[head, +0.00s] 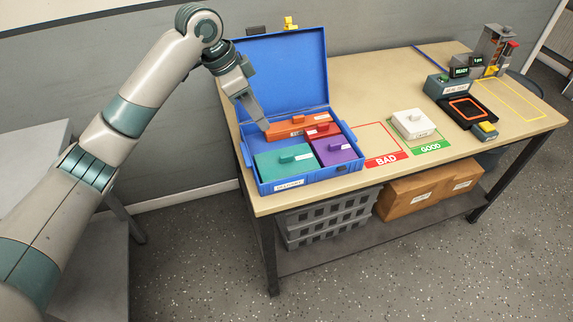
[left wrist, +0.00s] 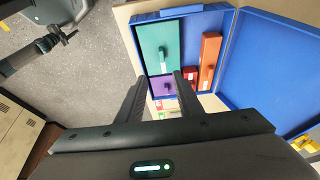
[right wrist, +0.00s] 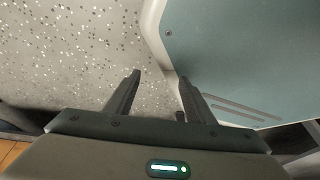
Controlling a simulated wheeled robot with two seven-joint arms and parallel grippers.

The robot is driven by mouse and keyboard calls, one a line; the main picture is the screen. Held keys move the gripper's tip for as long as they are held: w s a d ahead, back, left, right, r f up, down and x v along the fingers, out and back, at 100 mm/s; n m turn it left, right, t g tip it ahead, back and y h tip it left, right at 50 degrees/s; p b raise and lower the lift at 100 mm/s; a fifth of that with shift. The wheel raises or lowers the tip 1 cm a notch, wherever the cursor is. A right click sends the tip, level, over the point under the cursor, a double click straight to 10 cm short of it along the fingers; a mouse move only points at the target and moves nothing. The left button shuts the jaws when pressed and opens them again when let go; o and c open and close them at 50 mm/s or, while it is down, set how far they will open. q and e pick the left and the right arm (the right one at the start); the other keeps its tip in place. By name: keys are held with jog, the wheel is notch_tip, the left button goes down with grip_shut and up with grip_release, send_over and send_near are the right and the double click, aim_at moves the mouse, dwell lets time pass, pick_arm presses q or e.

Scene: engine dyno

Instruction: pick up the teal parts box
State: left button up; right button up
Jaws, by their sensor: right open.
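The teal parts box (head: 270,162) has a small handle on top and lies in the front left of an open blue case (head: 311,181). It also shows in the left wrist view (left wrist: 152,36), beyond the fingertips. My left gripper (head: 263,124) is above the case, towards its back left, above and behind the teal box. In the left wrist view its fingers (left wrist: 158,80) are apart with nothing held between them. My right gripper (right wrist: 159,76) shows only in the right wrist view, open and empty over the speckled floor beside a grey-teal panel.
The case also holds orange (head: 290,130), red (head: 322,130) and purple (head: 335,152) boxes; its raised lid (head: 283,72) stands behind. A white box (head: 412,124) sits on the green GOOD area. A dark device (head: 466,108) stands farther right. The front middle of the table is clear.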

pick_arm(q)
jog(key=p, duration=0.3)
send_near(286, 155)
jog(key=shift+s+d+f, duration=0.1)
jog(key=shift+d+f, duration=0.25)
jog(key=shift+f, duration=0.2)
jog(key=shift+s+d+f, duration=0.1)
jog(key=shift+d+f, duration=0.2)
jog(key=shift+f, duration=0.3)
jog(key=shift+w+f, duration=0.1)
jog(key=shift+f, duration=0.15)
pick_arm(e)
jog(key=s+d+g, duration=0.2)
jog(key=s+d, duration=0.2)
jog(key=s, duration=0.5)
jog(key=shift+s+g+h, duration=0.15)
jog(key=shift+g+h, duration=0.15)
jog(key=shift+h, duration=0.1)
jog(key=shift+a, duration=0.25)
